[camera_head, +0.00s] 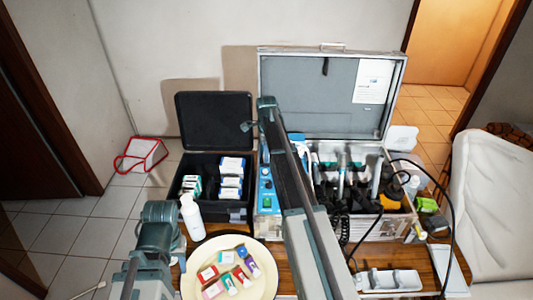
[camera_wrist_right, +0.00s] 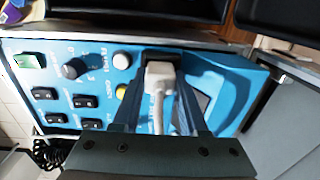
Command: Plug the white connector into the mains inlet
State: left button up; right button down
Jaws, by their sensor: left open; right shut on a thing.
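The blue control panel (camera_head: 266,190) is at the left end of the open metal case; the right wrist view shows it close up (camera_wrist_right: 100,58). My right gripper (camera_wrist_right: 160,84) is shut on the white connector (camera_wrist_right: 158,74), one finger on each side, with its pale cord running back toward the wrist. The connector's front end is at the dark mains inlet (camera_wrist_right: 160,56) in the panel and hides most of it. I cannot tell how deep it sits. In the head view my right arm hides this spot. My left arm stands at lower left, its fingers out of sight.
Knobs and black switches (camera_wrist_right: 45,93) sit left of the connector. The metal case (camera_head: 375,225) holds handpieces and cables. A black box (camera_head: 205,215) of cartons, a white bottle (camera_head: 192,217) and a round plate (camera_head: 265,285) with small packs stand to the left.

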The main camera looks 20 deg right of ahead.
jog(key=shift+f+b, duration=0.35)
dwell(0.3)
jog(key=shift+c, duration=1.8)
grip_release()
notch_tip(320, 180, up, 14)
jog(key=p, duration=1.4)
jog(key=shift+s+a, duration=0.15)
jog(key=shift+s, duration=0.15)
jog(key=shift+f, duration=0.1)
